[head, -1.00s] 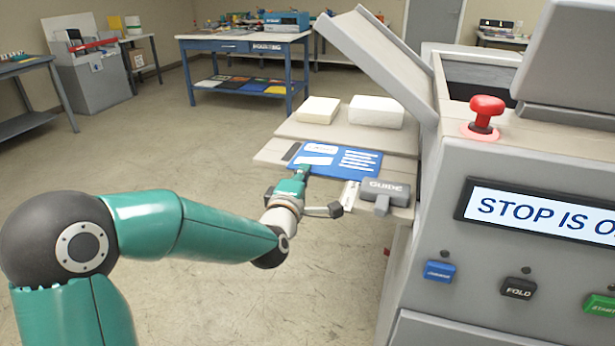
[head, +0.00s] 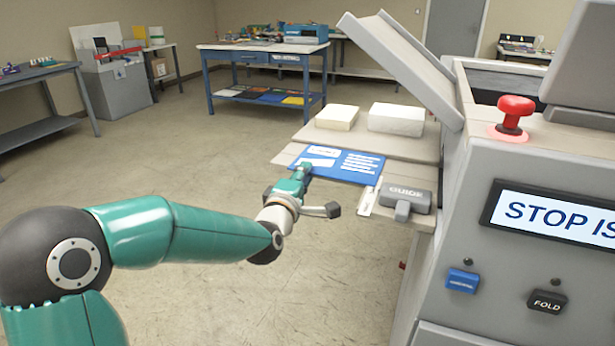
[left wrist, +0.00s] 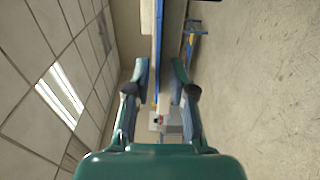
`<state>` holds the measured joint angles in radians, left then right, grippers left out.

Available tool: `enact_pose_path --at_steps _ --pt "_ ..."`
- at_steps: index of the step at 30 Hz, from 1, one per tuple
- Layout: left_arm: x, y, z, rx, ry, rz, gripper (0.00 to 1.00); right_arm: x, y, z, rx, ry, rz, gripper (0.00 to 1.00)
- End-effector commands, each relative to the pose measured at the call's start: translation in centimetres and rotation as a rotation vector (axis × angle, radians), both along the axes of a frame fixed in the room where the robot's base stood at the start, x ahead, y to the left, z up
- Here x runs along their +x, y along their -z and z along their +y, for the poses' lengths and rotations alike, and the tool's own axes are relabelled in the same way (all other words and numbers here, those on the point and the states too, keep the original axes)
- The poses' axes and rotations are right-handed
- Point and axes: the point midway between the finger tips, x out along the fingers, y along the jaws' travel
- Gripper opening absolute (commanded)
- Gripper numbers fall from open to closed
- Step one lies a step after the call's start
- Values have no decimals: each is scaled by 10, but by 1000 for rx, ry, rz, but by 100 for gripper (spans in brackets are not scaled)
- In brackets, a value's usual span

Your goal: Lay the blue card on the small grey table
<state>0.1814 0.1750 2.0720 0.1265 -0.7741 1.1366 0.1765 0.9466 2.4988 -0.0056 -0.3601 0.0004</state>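The blue card (head: 350,166), with white printing, lies along the machine's beige feed shelf (head: 420,147), its left end near the shelf's left edge. My left gripper (head: 306,170) is at the card's near left edge and appears shut on it. In the left wrist view the fingers (left wrist: 160,75) stand either side of a thin blue edge; contact is hard to see there. A grey table (head: 62,68) stands at the far left with small things on top; I cannot tell if it is the small grey table. My right gripper is out of view.
A cream block (head: 338,117) and a white block (head: 397,118) sit behind the card. A grey guide (head: 405,198) is at its near right. The laminator with a red button (head: 514,112) fills the right. Open floor lies left, before a blue bench (head: 262,97).

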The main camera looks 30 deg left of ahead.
Motion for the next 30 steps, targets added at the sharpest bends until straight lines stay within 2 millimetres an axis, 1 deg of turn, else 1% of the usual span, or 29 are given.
enact_pose_path --at_steps 10,14,17,27,30 --pt "0 -1 -1 2 1 -2 35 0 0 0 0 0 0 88" --pt "-7 -1 -3 2 1 -3 35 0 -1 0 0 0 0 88" --pt "-19 -2 -6 2 2 -2 35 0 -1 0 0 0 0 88" --pt "-82 -1 -26 2 4 -2 35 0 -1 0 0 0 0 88" --pt "-97 -1 -30 1 3 -2 35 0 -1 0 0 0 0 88"
